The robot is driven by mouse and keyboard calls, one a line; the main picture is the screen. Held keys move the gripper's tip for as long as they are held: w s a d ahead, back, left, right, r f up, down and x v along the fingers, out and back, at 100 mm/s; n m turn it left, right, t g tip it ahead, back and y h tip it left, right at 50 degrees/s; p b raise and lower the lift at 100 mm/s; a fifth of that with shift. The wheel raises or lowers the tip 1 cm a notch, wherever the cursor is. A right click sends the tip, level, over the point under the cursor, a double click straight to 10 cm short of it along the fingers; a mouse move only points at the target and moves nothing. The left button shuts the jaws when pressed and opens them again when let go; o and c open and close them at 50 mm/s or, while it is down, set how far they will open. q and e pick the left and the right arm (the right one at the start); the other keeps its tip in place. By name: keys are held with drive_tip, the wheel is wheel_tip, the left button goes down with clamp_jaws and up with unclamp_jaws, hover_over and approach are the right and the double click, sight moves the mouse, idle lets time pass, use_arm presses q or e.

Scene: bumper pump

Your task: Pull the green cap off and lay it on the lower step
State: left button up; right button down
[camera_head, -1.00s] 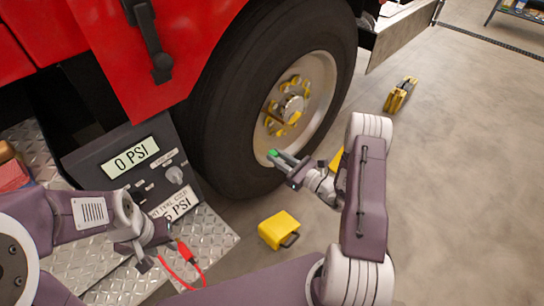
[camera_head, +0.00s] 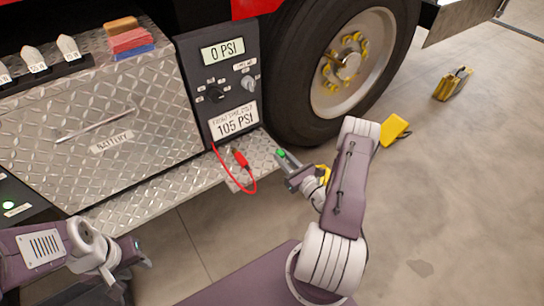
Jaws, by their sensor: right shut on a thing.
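The green cap (camera_head: 281,153) is at the fingertips of my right gripper (camera_head: 286,161), which is shut on it. The gripper holds it in the air, in front of the tyre's lower left and by the right end of the lower step. The lower step (camera_head: 150,197) is a diamond-plate ledge running below the battery box. My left gripper (camera_head: 140,255) is at the lower left, in front of the step, with its fingers apart and nothing seen between them.
A red air chuck (camera_head: 240,158) with a red hose is at the step's right end. The pressure panel (camera_head: 218,90) reads 0 PSI above a 105 PSI label. The wheel (camera_head: 345,75) is behind my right arm.

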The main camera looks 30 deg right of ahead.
drive_tip(key=shift+d+f, duration=0.3)
drive_tip(key=shift+w+a, duration=0.1)
drive_tip(key=shift+w, duration=0.05)
drive_tip(key=b, duration=0.5)
hover_over(269, 154)
drive_tip(key=f, duration=0.3)
drive_tip(key=shift+s+a, duration=0.1)
drive_tip(key=shift+s, duration=0.3)
drive_tip(key=shift+w+f+b, duration=0.35)
drive_tip(key=shift+f+b, duration=0.4)
drive_tip(key=shift+f, duration=0.15)
drive_tip(key=shift+f+b, duration=0.5)
drive_tip(key=shift+f, duration=0.25)
drive_tip(key=c, duration=1.2)
unclamp_jaws()
